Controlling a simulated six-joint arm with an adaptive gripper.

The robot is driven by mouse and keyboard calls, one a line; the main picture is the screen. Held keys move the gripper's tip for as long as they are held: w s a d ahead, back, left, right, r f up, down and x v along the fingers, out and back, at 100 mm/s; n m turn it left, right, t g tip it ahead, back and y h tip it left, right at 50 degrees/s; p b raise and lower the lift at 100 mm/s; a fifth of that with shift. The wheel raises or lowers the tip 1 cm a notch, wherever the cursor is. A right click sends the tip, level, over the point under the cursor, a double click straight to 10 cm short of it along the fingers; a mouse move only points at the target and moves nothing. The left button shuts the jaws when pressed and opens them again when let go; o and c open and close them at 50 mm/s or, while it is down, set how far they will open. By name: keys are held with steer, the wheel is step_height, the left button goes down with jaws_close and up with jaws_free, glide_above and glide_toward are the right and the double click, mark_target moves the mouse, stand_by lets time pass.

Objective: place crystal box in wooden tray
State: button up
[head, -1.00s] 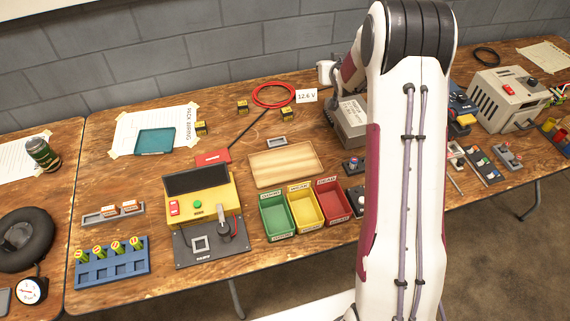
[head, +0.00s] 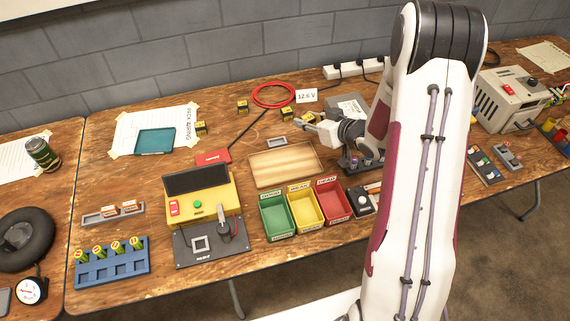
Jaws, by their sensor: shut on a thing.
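The wooden tray (head: 285,166) is a pale, shallow, empty rectangle in the middle of the table. My gripper (head: 313,123) shows in the head view above and behind the tray's right back corner, reaching left from my wrist. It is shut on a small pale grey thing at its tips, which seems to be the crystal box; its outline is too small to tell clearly. The gripper is apart from the tray.
Green (head: 277,217), yellow (head: 305,208) and red (head: 333,201) bins stand in front of the tray. A yellow tester (head: 198,206) is to its left. A small grey dish (head: 277,141) and a red cable coil (head: 273,95) lie behind. My arm hides part of the right side.

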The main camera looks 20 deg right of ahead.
steer(key=shift+n+y, duration=0.5)
steer(key=s+a, duration=0.2)
steer(key=a, duration=0.1)
steer(key=s+a+f, duration=0.1)
steer(key=shift+a, duration=0.4)
steer(key=shift+f, duration=0.1)
glide_above(294, 162)
steer(key=shift+s+f, duration=0.1)
steer(key=shift+f, duration=2.8)
steer(key=shift+f, duration=2.05)
steer(key=shift+f, duration=0.15)
